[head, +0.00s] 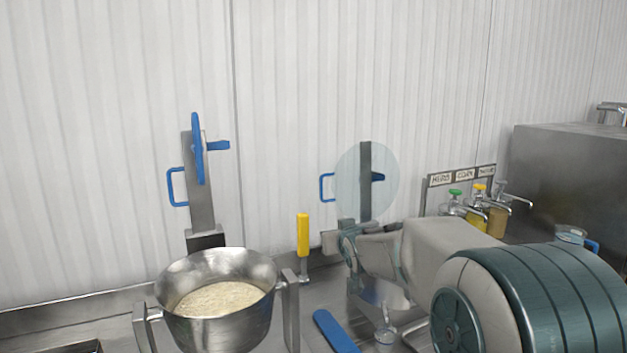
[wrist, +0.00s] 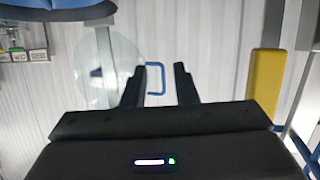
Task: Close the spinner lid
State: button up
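The spinner lid (head: 350,182) is a clear round disc standing raised and upright on a grey arm. It has a blue loop handle (head: 325,187) on its left side. In the wrist view the clear lid (wrist: 108,72) is at the left and the blue loop handle (wrist: 147,79) appears between my fingers. My gripper (wrist: 158,72) is open, its two dark fingers apart on either side of the loop; whether they surround it in depth or only line up with it I cannot tell.
A steel pot of rice (head: 222,300) stands at left, with a blue handwheel (head: 198,148) on a post behind it. A yellow lever handle (head: 303,235) stands between pot and lid. Labelled taps (head: 475,205) and a steel box (head: 570,170) are at right. A blue flat piece (head: 335,332) lies below.

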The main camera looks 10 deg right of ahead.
aim_at(321, 186)
jog(key=w+r+t+p, duration=0.1)
jog(key=w+r+p, duration=0.1)
jog(key=w, duration=0.5)
jog(key=w+r+t+y+p, duration=0.1)
jog(key=w+p, duration=0.1)
jog(key=w, duration=0.5)
jog(key=w+a+r+t+y+p, duration=0.1)
jog(key=w+r+p, duration=0.1)
jog(key=w, duration=0.6)
jog(key=shift+r+n+t+p, duration=0.3)
jog(key=shift+t+p, duration=0.05)
jog(key=shift+t, duration=0.05)
jog(key=shift+a, duration=0.1)
grip_shut()
